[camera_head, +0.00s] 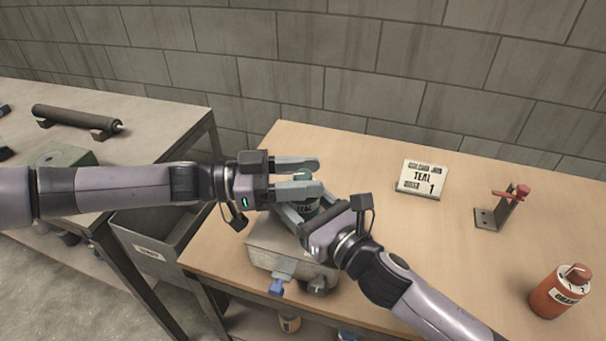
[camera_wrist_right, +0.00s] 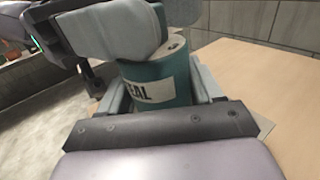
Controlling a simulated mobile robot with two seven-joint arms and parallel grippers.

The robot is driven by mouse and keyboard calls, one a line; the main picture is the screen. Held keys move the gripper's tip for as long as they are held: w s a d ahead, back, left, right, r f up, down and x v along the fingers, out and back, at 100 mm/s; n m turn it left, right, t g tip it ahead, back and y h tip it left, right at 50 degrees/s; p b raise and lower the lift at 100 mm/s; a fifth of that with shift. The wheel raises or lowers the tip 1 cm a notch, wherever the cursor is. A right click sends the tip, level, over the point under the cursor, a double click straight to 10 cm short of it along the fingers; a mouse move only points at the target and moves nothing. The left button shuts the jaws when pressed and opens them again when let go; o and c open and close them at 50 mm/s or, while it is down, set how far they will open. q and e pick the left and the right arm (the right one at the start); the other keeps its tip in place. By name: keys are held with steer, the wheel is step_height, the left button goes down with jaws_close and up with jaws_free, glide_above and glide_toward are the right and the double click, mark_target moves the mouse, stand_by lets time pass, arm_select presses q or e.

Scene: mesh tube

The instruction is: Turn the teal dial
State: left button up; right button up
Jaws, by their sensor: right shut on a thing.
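The teal can (camera_head: 309,207), with "TEAL" on its label, stands at the left part of the wooden table; it fills the middle of the right wrist view (camera_wrist_right: 157,80). My right gripper (camera_head: 300,212) is shut on the can's body, one finger on each side. My left gripper (camera_head: 306,177) comes in from the left at the can's top, its two fingers spread apart with a small pale part of the top between them. The left gripper hides most of the dial, and I cannot tell whether its fingers touch it.
A grey metal fixture (camera_head: 283,246) with a blue handle (camera_head: 277,287) sits below the grippers at the table's front edge. A sign (camera_head: 422,178) reads "TEAL 1". A red-handled clamp (camera_head: 497,209) and an orange can (camera_head: 560,292) stand right.

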arm_select(q)
steer(key=c, duration=0.7)
steer(key=shift+n+t, duration=0.7)
steer(key=shift+t, duration=0.3)
steer(key=shift+s+d+n+t+y, duration=0.1)
steer(key=shift+n+t+y, duration=0.3)
steer(key=shift+n+t, duration=0.55)
steer(key=shift+s+d+r+n+t+y, duration=0.15)
steer(key=shift+n+t+y, duration=0.6)
steer(key=shift+t, duration=0.65)
steer(key=shift+s+d+n+t+y, duration=0.15)
steer(key=shift+n+t+y, duration=0.3)
steer(key=shift+n+t, duration=0.7)
steer(key=shift+w+a+n+t+y, duration=0.15)
steer(key=shift+n+t+y, duration=0.5)
steer(key=shift+t+y, duration=0.35)
steer(key=shift+w+n+t+y, duration=0.1)
steer(key=shift+n+t+y, duration=0.6)
steer(key=shift+t, duration=0.4)
steer(key=shift+y, duration=0.4)
steer(key=shift+w+a+n+t+y, duration=0.1)
steer(key=shift+a+n+t+y, duration=0.05)
steer(key=shift+n+t+y, duration=0.2)
steer(key=o, duration=1)
steer(key=shift+c, duration=0.2)
